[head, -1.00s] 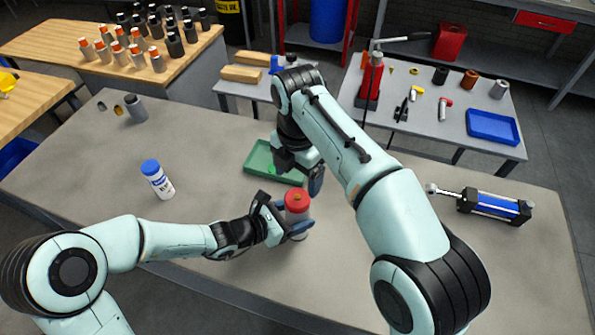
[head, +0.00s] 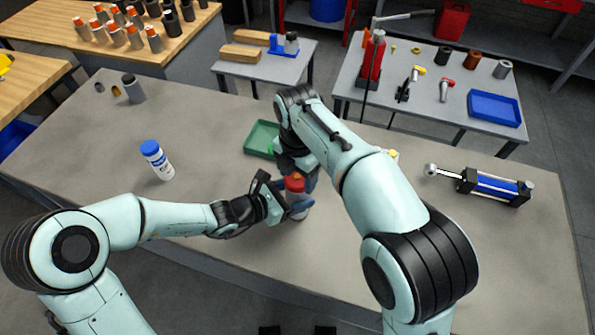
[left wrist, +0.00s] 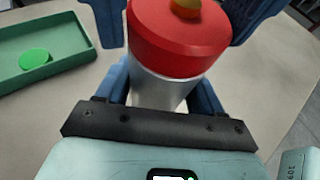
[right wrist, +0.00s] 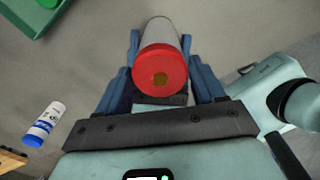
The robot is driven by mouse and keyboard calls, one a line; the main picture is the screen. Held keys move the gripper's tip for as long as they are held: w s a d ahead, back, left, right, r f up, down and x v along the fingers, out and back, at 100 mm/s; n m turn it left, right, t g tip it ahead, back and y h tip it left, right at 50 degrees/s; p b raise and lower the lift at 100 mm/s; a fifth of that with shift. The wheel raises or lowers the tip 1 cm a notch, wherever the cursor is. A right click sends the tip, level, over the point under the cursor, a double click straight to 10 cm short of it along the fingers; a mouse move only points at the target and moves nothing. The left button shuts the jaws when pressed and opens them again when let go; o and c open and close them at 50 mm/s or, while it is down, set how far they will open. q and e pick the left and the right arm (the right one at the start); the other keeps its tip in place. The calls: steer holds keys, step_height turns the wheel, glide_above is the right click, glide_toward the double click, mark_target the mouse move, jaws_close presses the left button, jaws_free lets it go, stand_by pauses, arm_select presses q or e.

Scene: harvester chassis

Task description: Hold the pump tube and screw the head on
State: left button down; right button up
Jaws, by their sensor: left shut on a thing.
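The pump tube, a silver cylinder (left wrist: 160,88), stands upright on the bench. The red head (head: 294,184), with a small orange-brown centre, sits on its top end and also shows in the right wrist view (right wrist: 160,72). My left gripper (head: 293,207) is shut on the tube below the head. My right gripper (head: 297,176) is above, with its blue fingers on either side of the red head. In the left wrist view these fingers look slightly apart from the head, so it appears open. How far the head is threaded cannot be seen.
A green tray (head: 250,149) lies just behind; a green round piece (left wrist: 34,58) is in it. A white bottle with a blue cap (head: 157,160) stands left. A blue-and-black cylinder (head: 497,187) lies right. The front of the bench is clear.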

steer(key=c, duration=0.6)
steer(key=m, duration=0.6)
steer(key=shift+m, duration=0.3)
steer(key=shift+c, duration=0.2)
steer(key=m, duration=1.2)
steer(key=shift+m, duration=0.4)
steer(key=m, duration=0.8)
steer(key=shift+m, duration=0.3)
steer(key=m, duration=0.9)
steer(key=o, duration=1.2)
steer(key=shift+f, duration=0.1)
